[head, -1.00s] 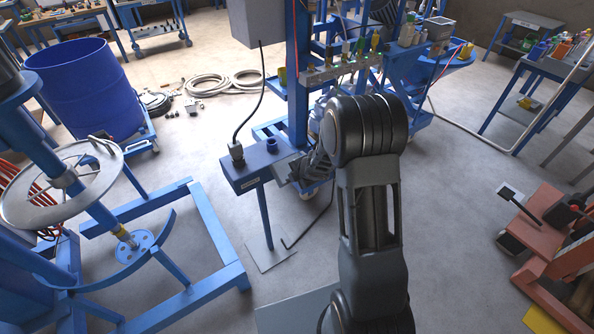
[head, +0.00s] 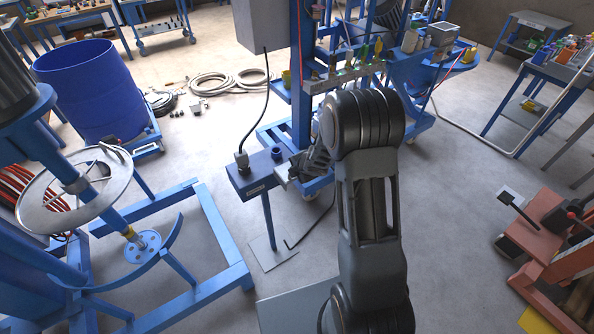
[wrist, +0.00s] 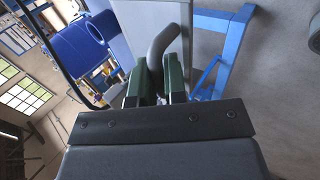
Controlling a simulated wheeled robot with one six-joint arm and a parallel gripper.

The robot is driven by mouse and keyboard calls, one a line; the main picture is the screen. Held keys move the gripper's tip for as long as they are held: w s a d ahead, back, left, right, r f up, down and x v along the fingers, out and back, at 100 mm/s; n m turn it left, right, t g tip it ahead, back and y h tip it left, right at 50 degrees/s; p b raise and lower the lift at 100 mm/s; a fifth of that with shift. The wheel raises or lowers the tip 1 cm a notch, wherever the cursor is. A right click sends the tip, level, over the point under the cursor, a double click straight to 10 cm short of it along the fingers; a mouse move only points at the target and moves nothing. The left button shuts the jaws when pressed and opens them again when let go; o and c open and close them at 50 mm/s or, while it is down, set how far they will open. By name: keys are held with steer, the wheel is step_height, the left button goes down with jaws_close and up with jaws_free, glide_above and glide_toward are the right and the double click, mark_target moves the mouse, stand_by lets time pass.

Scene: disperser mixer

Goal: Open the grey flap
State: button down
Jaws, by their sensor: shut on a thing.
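A grey flap (wrist: 150,18) shows as a flat pale panel at the top of the wrist view, with a dark grey curved handle (wrist: 163,42). My gripper (wrist: 158,72) has green fingers shut on this handle, one finger on each side. In the head view my gripper (head: 299,168) is at the right end of the blue box (head: 254,177), mostly hidden by my arm. The flap is hard to make out there, and I cannot tell its angle.
A black cable with a plug (head: 242,160) rises from the blue box. A blue stand with a metal ring (head: 37,214) and floor frame (head: 211,237) is at left. An orange machine (head: 557,225) is at right. Grey floor lies between.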

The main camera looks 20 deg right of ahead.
steer(key=shift+a, duration=0.1)
stand_by(0.3)
steer(key=c, duration=1.2)
jaws_free()
steer(key=p+v, duration=0.5)
steer(key=v, duration=0.8)
steer(key=shift+s+r, duration=0.1)
steer(key=shift+r, duration=0.3)
